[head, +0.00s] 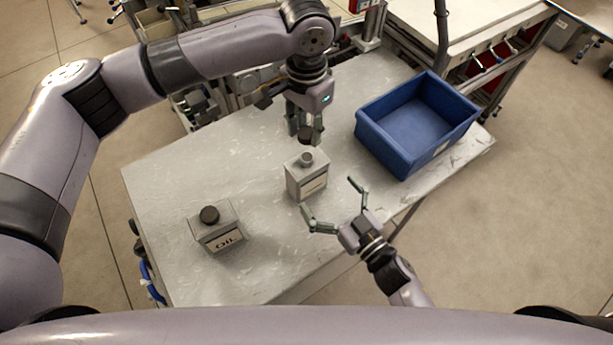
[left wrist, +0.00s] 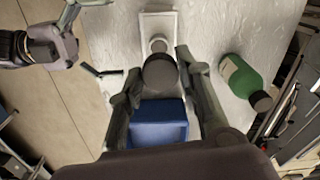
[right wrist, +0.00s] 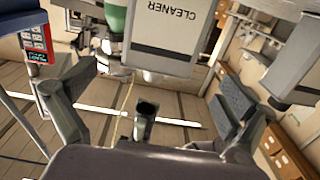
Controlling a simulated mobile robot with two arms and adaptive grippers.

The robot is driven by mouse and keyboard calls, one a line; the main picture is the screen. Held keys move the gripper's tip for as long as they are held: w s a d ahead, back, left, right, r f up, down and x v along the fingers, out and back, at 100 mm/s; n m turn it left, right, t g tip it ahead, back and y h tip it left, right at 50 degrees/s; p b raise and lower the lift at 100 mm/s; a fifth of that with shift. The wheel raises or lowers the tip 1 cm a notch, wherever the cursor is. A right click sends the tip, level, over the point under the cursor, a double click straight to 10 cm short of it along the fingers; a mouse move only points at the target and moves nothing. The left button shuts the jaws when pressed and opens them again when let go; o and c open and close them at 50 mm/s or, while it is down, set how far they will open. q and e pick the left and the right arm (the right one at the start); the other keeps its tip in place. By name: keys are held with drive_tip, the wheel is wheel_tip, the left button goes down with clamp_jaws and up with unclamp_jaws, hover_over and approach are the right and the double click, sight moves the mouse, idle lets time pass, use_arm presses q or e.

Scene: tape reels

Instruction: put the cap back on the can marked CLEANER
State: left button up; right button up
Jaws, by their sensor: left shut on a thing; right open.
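The grey can (head: 307,182) stands upright near the middle of the table, its spout bare on top. In the right wrist view its front reads CLEANER (right wrist: 170,35). My left gripper (head: 304,138) is shut on the dark round cap (left wrist: 160,73). It holds the cap above the can, apart from the spout, which shows just beyond the cap in the left wrist view (left wrist: 158,45). My right gripper (head: 328,195) is open and empty, with its fingers pointing at the can's front from the near right. I cannot tell whether they touch the can.
A second can marked OIL (head: 217,232) wears a dark cap and stands left of the CLEANER can. A blue crate (head: 366,137) stands on the table's right. A green bottle (left wrist: 241,76) shows in the left wrist view. The table (head: 160,185) is clear at its left end.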

drive_tip(key=x, duration=0.8)
drive_tip(key=shift+d, duration=0.1)
drive_tip(key=shift+c, duration=0.4)
drive_tip(key=c, duration=1.6)
use_arm(q)
hover_over(307, 157)
drive_tip(key=shift+f, duration=2.45)
